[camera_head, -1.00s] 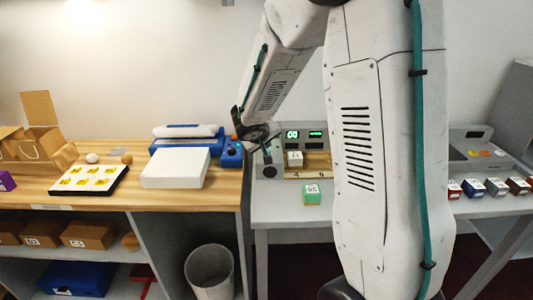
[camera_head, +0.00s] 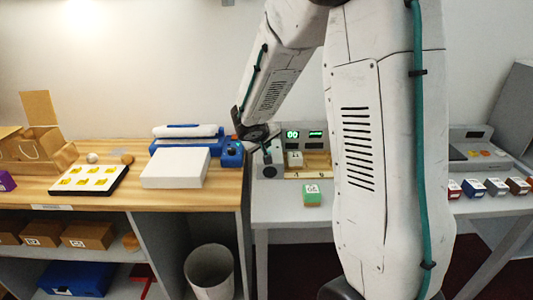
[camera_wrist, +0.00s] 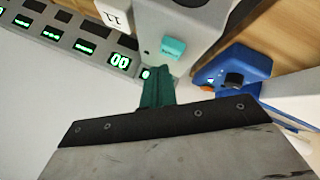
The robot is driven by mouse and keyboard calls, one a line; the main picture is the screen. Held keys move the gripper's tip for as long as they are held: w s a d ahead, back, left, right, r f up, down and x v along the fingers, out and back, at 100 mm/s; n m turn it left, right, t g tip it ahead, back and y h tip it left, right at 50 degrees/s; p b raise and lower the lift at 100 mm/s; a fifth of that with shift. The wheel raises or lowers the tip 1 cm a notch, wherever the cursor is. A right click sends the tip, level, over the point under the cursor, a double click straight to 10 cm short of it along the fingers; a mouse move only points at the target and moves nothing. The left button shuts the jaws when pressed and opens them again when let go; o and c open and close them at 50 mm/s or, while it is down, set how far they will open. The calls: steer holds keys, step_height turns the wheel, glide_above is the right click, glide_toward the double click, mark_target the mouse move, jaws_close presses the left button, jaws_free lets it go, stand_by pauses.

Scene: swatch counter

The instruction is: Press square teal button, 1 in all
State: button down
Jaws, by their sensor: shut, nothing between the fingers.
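The square teal button (camera_wrist: 172,47) sits on the face of a grey housing (camera_wrist: 190,18) in the wrist view. My gripper (camera_wrist: 156,74) is shut and empty, its dark teal fingers pointing toward the housing. In the picture the fingertips lie just below and left of the button, with a small gap showing. I cannot tell how far apart they are in depth. In the head view my gripper (camera_head: 267,156) hangs over the left end of the grey counter, and I cannot make out the button there.
Green-lit displays (camera_head: 315,134) and a white cube (camera_head: 295,159) are to the right. A green-sided block (camera_head: 312,195) lies in front. A white box (camera_head: 175,168) is on the wooden counter.

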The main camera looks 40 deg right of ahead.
steer(key=shift+f, duration=0.2)
stand_by(0.6)
steer(key=shift+f, duration=0.25)
steer(key=shift+s+f, duration=0.1)
steer(key=shift+f, duration=0.4)
stand_by(0.6)
stand_by(0.3)
steer(key=shift+r, duration=0.95)
steer(key=shift+r, duration=2.5)
